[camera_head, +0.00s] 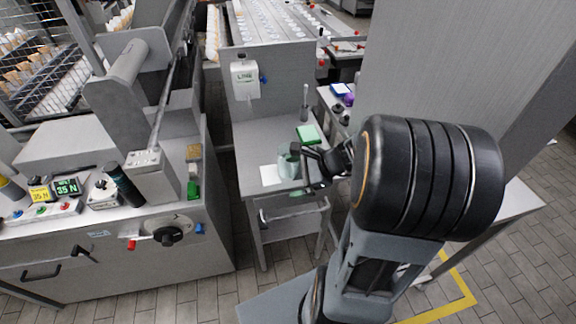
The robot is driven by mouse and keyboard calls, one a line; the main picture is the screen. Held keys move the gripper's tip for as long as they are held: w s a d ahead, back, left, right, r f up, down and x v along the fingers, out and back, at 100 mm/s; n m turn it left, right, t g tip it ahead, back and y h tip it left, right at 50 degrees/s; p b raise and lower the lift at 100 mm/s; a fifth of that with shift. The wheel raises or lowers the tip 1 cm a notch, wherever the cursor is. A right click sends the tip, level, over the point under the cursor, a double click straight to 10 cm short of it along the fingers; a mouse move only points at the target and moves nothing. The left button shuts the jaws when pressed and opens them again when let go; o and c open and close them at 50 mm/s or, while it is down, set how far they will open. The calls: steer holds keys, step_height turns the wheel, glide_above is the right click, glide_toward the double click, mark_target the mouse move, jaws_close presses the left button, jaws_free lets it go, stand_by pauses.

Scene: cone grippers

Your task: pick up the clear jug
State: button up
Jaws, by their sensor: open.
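The clear jug (285,166) stands on a small grey table (256,136), near its front right part. It looks pale greenish and see-through, and its right side is hidden behind my gripper. My gripper (299,167) is dark and open, reaching in from the right, with its fingers at the jug's right side. I cannot tell whether the fingers are around the jug or only beside it, or whether they touch it.
A white sheet (269,175) lies left of the jug. A green-topped block (308,134) and a grey holder with an upright handle (305,103) stand behind. A grey machine (110,245) is close on the left. A tall grey panel (455,65) rises on the right.

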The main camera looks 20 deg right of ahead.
mark_target(290, 165)
steer(key=w+d+f+m+t+h, duration=0.25)
steer(key=d+m+t, duration=0.25)
steer(key=d+m, duration=0.5)
steer(key=shift+m+t+y, duration=0.25)
steer(key=shift+m+t, duration=0.35)
steer(key=shift+d+f+x, duration=0.1)
steer(key=shift+d+x, duration=0.1)
steer(key=shift+x, duration=2.05)
steer(key=shift+d+f+x, duration=0.15)
steer(key=shift+d+x, duration=0.05)
steer(key=shift+x, duration=2.05)
steer(key=shift+d+f+x, duration=0.1)
steer(key=shift+d+x, duration=0.05)
steer(key=shift+x, duration=2.1)
steer(key=shift+w, duration=0.1)
steer(key=c, duration=0.9)
steer(key=shift+c, duration=0.3)
steer(key=shift+r, duration=0.15)
